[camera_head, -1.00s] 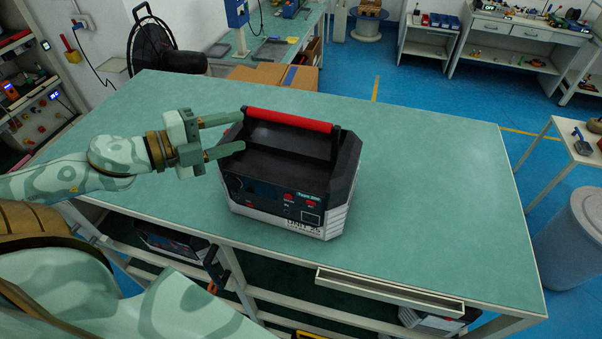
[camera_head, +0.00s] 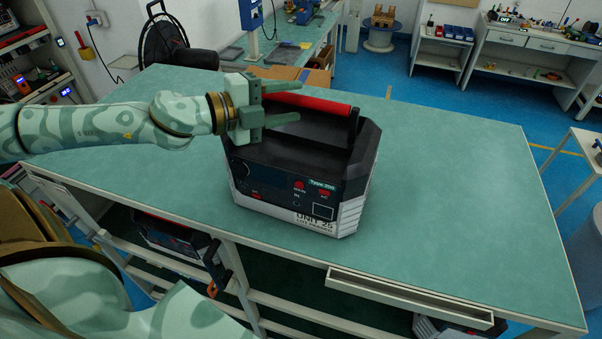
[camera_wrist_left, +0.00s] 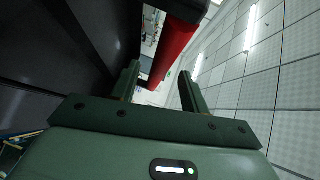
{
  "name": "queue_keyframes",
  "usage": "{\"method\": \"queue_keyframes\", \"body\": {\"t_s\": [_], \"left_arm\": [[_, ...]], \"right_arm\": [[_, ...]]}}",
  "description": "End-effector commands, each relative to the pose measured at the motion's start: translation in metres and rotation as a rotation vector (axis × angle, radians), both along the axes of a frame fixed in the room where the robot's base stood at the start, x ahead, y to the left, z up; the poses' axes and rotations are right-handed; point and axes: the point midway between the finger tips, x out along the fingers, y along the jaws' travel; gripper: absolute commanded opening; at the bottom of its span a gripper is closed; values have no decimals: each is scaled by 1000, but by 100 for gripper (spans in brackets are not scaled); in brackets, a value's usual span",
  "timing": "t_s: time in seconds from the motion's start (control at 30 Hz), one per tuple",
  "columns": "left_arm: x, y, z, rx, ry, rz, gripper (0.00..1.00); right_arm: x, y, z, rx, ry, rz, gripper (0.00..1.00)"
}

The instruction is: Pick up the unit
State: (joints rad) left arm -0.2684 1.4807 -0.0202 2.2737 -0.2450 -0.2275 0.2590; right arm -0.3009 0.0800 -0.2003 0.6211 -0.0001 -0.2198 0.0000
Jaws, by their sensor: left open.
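The unit (camera_head: 295,188) is a black box with a light lower band marked "UNIT 25" and a red carrying handle (camera_head: 318,104) across its top. It stands upright on the green bench top. My left gripper (camera_head: 288,102) is open at the left end of the handle, its fingers pointing right above the unit's left part. In the left wrist view, the red handle (camera_wrist_left: 172,52) runs between and beyond the two open fingers (camera_wrist_left: 158,88), with the black body at left. I cannot tell whether a finger touches the handle. My right gripper is not in view.
The green bench top (camera_head: 450,190) is clear to the right of the unit. An open drawer (camera_head: 408,298) juts from the bench front. More units (camera_head: 172,238) sit on the shelf below. Cardboard boxes (camera_head: 285,75) stand behind the bench.

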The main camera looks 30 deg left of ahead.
Motion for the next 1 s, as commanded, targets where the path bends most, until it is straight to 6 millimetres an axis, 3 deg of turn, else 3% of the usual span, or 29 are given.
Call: {"method": "queue_keyframes", "body": {"t_s": [0.27,0.33,0.53,0.93,0.97,1.0], "left_arm": [[9,-2,-2,2,-5,1,45],[15,-2,5,-5,-2,8,45],[31,-11,1,-3,-2,3,45],[41,-18,-9,4,1,-1,45],[41,-18,-9,4,1,-1,42],[41,-18,-9,4,1,-1,31]], "right_arm": [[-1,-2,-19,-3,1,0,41],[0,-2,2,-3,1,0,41],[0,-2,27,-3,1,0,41],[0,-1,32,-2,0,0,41],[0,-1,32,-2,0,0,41],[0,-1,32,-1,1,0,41]]}}
